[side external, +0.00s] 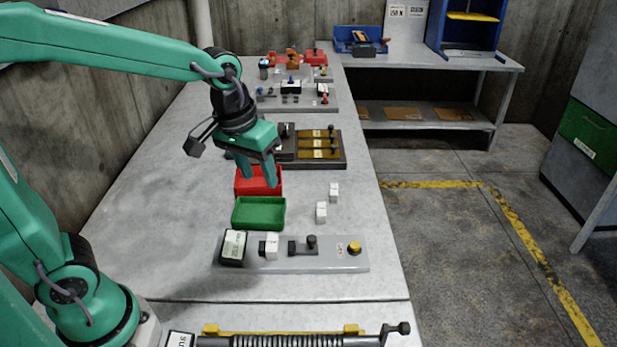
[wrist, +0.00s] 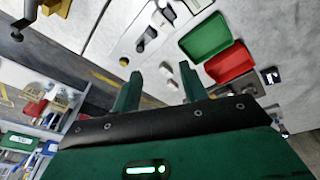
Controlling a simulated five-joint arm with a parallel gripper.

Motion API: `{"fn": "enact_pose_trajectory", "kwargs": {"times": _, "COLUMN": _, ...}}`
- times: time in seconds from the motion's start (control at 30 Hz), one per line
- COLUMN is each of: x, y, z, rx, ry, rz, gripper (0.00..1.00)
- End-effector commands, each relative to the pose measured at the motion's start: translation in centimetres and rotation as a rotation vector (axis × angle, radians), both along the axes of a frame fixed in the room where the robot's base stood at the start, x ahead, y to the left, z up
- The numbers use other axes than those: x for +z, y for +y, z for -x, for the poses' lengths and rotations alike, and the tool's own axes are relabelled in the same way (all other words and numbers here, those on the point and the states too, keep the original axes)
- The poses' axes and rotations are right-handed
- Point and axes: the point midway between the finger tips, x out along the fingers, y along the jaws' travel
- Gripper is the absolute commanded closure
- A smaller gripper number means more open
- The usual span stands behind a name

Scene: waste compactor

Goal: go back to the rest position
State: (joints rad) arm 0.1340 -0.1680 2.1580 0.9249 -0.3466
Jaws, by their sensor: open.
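My gripper (side external: 259,178) is open, its two green fingers pointing down, and I see nothing between them. In the side view it overlaps the red tray (side external: 243,188); its exact height above the table is hard to tell. The green tray (side external: 259,225) lies just in front of the red one. In the wrist view the open fingers of my gripper (wrist: 160,82) point up the picture, with the green tray (wrist: 193,45) and red tray (wrist: 230,62) to their upper right.
Two white blocks, one farther back (side external: 334,192) and one nearer (side external: 321,212), stand right of the trays. A grey control panel (side external: 330,262) with a yellow button (side external: 354,247) lies in front. A dark panel with brass-coloured plates (side external: 319,147) is behind. The table's right edge opens onto floor.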

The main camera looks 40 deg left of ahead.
Motion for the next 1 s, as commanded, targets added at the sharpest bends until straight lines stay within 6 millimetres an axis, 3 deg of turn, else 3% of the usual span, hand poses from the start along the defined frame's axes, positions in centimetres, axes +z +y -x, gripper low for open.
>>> {"fn": "enact_pose_trajectory", "kwargs": {"times": 0.2, "x": 1.7, "y": 1.6, "z": 3.1, "rx": -0.051, "ry": -0.077, "rz": -0.015, "gripper": 0.57}}
{"fn": "enact_pose_trajectory", "kwargs": {"times": 0.6, "x": 2.9, "y": 3.7, "z": 8.6, "rx": -0.143, "ry": -0.207, "rz": -0.065, "gripper": 0.57}}
{"fn": "enact_pose_trajectory", "kwargs": {"times": 1.0, "x": 2.7, "y": 4.5, "z": 11.2, "rx": -0.192, "ry": -0.269, "rz": -0.104, "gripper": 0.57}}
